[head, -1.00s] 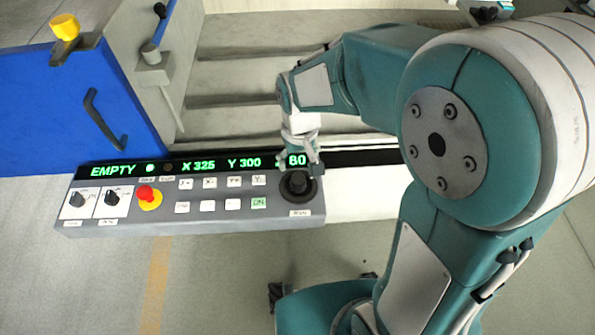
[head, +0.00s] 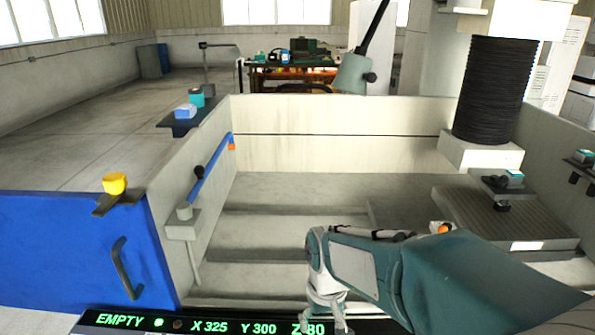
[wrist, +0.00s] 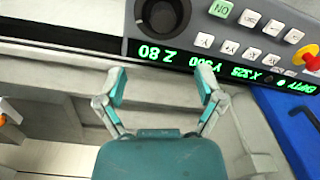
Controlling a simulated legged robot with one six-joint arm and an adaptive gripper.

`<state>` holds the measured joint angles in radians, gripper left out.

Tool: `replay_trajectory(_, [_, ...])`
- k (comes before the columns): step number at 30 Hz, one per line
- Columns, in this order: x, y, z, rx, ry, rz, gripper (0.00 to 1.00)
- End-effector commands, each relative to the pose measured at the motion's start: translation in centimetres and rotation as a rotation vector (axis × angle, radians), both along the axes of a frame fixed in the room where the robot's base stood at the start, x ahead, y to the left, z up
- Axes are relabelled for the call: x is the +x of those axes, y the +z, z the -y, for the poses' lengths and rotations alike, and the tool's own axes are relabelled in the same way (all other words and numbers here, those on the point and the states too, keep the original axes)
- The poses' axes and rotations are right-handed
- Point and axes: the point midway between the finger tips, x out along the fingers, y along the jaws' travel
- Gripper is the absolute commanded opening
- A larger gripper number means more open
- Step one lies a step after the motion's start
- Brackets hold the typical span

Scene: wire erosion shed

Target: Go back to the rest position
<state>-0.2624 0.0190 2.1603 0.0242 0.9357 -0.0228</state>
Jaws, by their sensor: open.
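My gripper (head: 328,312) hangs low at the bottom of the head view, in front of the right end of the control panel's display strip (head: 210,326). In the wrist view my gripper (wrist: 161,88) is open, with two teal-tipped fingers spread apart and nothing between them. The control panel (wrist: 190,18) lies beyond the fingertips there, with a dark round knob (wrist: 163,16), white buttons and a red stop button (wrist: 308,58). The display reads EMPTY, X 325, Y 300, Z 80. Most of the panel is below the head view.
A pale machine tank (head: 340,150) with stepped floor lies ahead. A blue door (head: 75,245) with a dark handle and yellow knob (head: 115,183) stands at the left. A black bellows column (head: 494,90) rises at the right. A cluttered bench (head: 290,75) stands far back.

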Motion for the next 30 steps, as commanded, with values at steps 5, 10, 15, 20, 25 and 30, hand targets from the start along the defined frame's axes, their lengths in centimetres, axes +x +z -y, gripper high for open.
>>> replay_trajectory(5, [-2.3, 3.9, 3.0, 0.023, -0.066, 0.113, 0.87])
replay_trajectory(10, [-5.1, 6.6, 5.5, 0.035, -0.130, 0.219, 0.87])
replay_trajectory(15, [-8.2, 8.6, 7.7, 0.043, -0.192, 0.329, 0.87])
replay_trajectory(20, [-10.8, 9.6, 9.1, 0.045, -0.243, 0.418, 0.87])
replay_trajectory(25, [-12.1, 9.9, 9.8, 0.044, -0.269, 0.462, 0.87])
replay_trajectory(30, [-12.2, 9.9, 9.9, 0.044, -0.272, 0.465, 0.87])
